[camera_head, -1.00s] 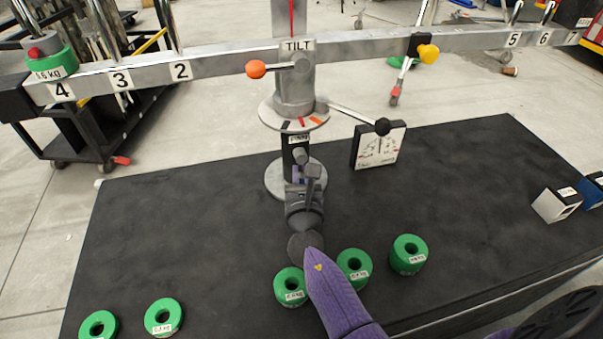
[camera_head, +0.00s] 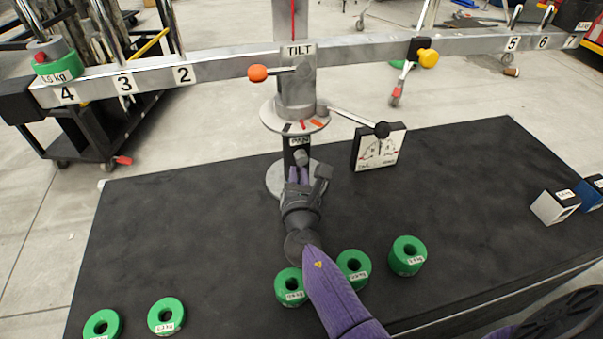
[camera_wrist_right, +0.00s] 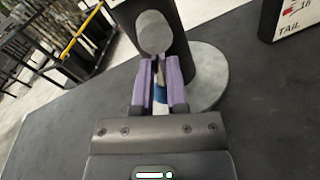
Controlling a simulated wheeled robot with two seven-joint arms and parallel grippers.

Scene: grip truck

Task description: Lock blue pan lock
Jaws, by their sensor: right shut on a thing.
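My right gripper (camera_head: 297,174) is at the post, just below this knob end. In the wrist view its purple fingers (camera_wrist_right: 160,66) are close together around a small part, with blue (camera_wrist_right: 160,94) showing between them, which I take as the blue pan lock. The fingers hide most of it. My left gripper is not in view.
A long grey beam (camera_head: 220,70) crosses above the post. An orange-knobbed TILT lever (camera_head: 258,73) and a black-knobbed lever (camera_head: 381,130) stick out. Several green weights (camera_head: 407,256) lie in front.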

